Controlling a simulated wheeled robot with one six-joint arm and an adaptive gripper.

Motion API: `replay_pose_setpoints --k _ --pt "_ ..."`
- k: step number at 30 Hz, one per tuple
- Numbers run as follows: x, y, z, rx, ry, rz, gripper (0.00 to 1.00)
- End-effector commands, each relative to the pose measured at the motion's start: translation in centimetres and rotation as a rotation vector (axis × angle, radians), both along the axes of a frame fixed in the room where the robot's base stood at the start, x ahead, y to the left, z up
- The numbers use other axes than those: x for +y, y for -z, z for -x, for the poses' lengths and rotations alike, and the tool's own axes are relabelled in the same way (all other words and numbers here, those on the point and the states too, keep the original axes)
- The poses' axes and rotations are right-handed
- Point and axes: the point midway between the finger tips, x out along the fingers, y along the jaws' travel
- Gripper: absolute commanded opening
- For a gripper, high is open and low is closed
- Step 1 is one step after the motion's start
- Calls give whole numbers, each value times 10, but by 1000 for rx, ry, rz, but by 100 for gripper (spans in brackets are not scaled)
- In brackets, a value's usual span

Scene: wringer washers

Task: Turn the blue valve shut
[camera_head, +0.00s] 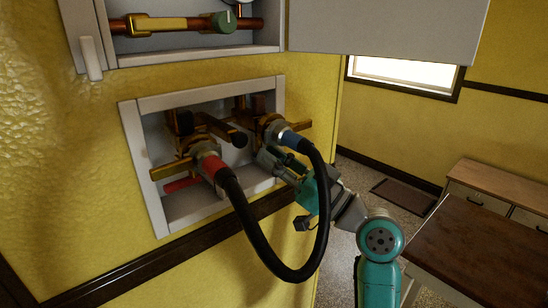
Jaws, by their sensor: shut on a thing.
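My gripper (266,158) reaches in from the lower right, just below this hose end. Its jaws are shut at the place of the blue valve's handle, which the fingers hide; its angle cannot be told. The other valve (190,150), on the left, has a red-collared hose end (211,166) and a red handle (183,185) below.
The black hose (262,250) loops down in front of the wall, close to my gripper and wrist. A brown-topped counter (485,245) stands at right.

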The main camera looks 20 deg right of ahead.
Motion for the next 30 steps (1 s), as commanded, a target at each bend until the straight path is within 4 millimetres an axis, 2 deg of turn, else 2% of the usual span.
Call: replay_pose_setpoints --k 8,14,30 --pt "-2 0 -1 0 -32 0 0" --pt "-5 0 -4 1 -130 -1 0" --pt "-13 -1 -18 0 -620 -1 0"
